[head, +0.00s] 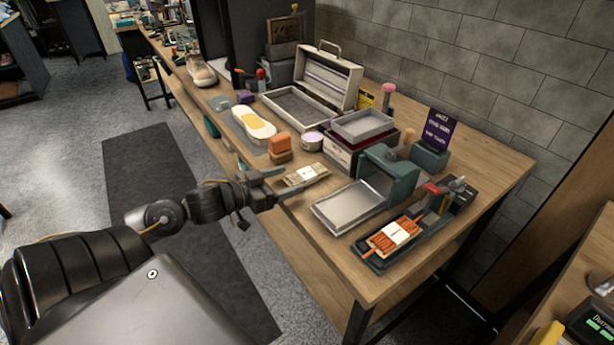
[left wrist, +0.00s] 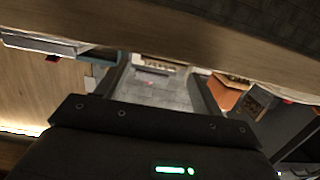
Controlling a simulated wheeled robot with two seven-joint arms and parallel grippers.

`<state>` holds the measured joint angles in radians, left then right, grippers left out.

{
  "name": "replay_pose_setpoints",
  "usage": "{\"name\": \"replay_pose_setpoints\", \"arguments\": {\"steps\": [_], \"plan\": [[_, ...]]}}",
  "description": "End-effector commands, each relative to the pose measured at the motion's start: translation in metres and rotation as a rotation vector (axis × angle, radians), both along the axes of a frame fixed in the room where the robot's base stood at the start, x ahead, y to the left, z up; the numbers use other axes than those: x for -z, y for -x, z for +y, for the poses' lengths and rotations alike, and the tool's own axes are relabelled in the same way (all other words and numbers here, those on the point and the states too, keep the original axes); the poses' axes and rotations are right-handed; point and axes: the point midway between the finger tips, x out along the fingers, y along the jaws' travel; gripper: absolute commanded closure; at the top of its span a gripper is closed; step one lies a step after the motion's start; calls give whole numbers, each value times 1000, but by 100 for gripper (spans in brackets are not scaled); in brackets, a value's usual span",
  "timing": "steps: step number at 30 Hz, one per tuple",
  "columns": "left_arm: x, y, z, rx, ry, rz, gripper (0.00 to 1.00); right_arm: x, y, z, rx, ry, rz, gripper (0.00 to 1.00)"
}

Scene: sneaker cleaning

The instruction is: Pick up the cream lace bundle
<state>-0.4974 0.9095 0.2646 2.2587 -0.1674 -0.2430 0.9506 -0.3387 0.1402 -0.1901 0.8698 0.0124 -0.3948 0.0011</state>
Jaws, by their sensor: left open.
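The cream lace bundle (head: 308,174) lies near the front edge of the wooden workbench, with a pale paper band around its middle. My left gripper (head: 286,180) reaches in from the left, just over the bench's front edge. Its jaws are open, with the fingertips close to the bundle's near left end. I cannot tell from the head view whether they touch it. In the left wrist view the space between the dark fingers is blurred, and I cannot clearly make out the bundle there. My right gripper is not in view.
An orange block (head: 279,144) sits just behind the bundle. A metal tray (head: 345,207) and a teal box (head: 391,178) stand to its right. An orange lace bundle (head: 381,243) lies in a dark tray. A round tin (head: 312,140) and grey bin stand behind.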

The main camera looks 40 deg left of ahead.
Motion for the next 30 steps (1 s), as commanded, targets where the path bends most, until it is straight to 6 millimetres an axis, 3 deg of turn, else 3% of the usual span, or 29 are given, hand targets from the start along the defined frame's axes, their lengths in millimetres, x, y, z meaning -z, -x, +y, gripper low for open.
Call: {"name": "replay_pose_setpoints", "arguments": {"steps": [12, 22, 30], "plan": [[5, -43, -12, 0, 0, -1, 33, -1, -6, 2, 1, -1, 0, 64], [6, -46, -13, 0, 0, 0, 33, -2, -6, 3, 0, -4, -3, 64], [6, -46, -13, 0, 0, 0, 68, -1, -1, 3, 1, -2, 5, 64]]}}
